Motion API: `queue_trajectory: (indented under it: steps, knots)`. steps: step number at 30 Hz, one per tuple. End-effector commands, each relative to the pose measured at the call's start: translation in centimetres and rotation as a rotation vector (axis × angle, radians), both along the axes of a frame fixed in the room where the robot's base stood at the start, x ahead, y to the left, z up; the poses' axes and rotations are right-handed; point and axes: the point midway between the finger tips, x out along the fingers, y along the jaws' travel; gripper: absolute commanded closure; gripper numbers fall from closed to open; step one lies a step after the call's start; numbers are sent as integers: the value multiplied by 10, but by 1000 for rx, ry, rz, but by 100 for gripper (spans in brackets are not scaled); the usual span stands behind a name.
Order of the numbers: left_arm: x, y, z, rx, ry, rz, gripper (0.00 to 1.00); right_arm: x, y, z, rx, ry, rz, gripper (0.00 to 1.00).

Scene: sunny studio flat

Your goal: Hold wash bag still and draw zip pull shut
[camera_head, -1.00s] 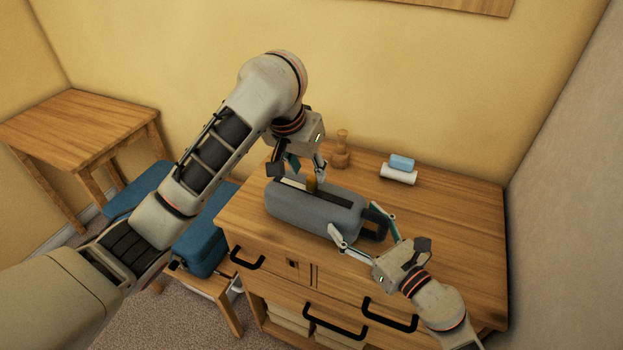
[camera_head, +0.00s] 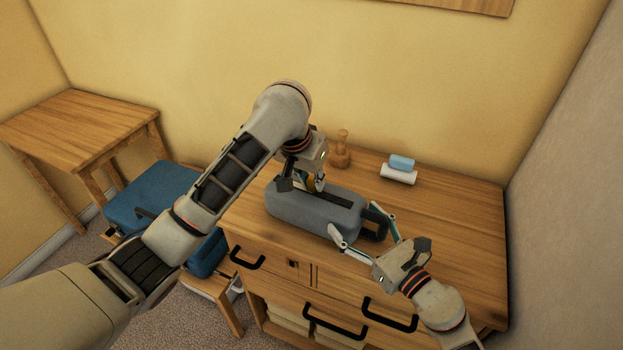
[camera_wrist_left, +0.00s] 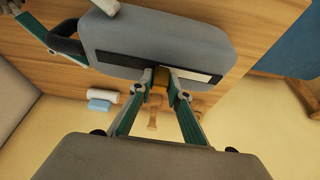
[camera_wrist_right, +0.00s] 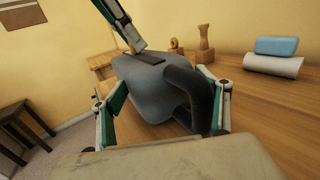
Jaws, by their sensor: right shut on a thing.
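The grey-blue wash bag (camera_head: 300,214) lies on the dresser top, with a black loop handle (camera_head: 375,222) at its right end. A dark zip band runs along its top; the left wrist view shows a white stretch (camera_wrist_left: 198,76) of it to the right of the brass-coloured zip pull (camera_wrist_left: 160,76). My left gripper (camera_head: 308,187) is lowered to the band, its fingers on either side of the pull with a small gap between them. My right gripper (camera_wrist_right: 165,100) is shut on the bag's handle end, one finger on each side. The left gripper hides much of the pull in the head view.
A wooden turned object (camera_head: 341,150) stands behind the bag. A blue block (camera_head: 402,162) rests on a white roll (camera_head: 398,175) at the back right. The dresser top (camera_head: 455,220) is clear to the right. A blue-seated chair and a small table (camera_head: 75,125) stand left.

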Motion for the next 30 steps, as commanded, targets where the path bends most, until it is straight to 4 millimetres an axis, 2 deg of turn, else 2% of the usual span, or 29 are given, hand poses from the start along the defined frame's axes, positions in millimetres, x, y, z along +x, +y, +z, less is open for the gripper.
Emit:
queue_trajectory:
  steps: [5,12,15,19,27,28,29,30]
  knots:
    - [5,10,0,2,-1,3,100,0,0,-1,0,1,0,44]
    - [30,62,0,6,-2,9,100,0,-1,-1,-1,1,-2,44]
    - [37,76,0,6,-2,7,100,0,-1,-1,-1,1,-2,44]
    - [41,84,0,4,-1,5,100,0,-1,-1,-1,0,-3,44]
    - [41,86,0,6,-2,6,100,1,-2,-1,-2,0,-5,44]
    - [41,86,0,7,-2,6,75,1,-2,-1,-2,0,-5,44]
    - [41,86,0,7,-2,6,67,1,-3,-1,-2,0,-5,44]
    - [41,85,0,6,-2,6,65,1,-2,-1,-2,0,-5,44]
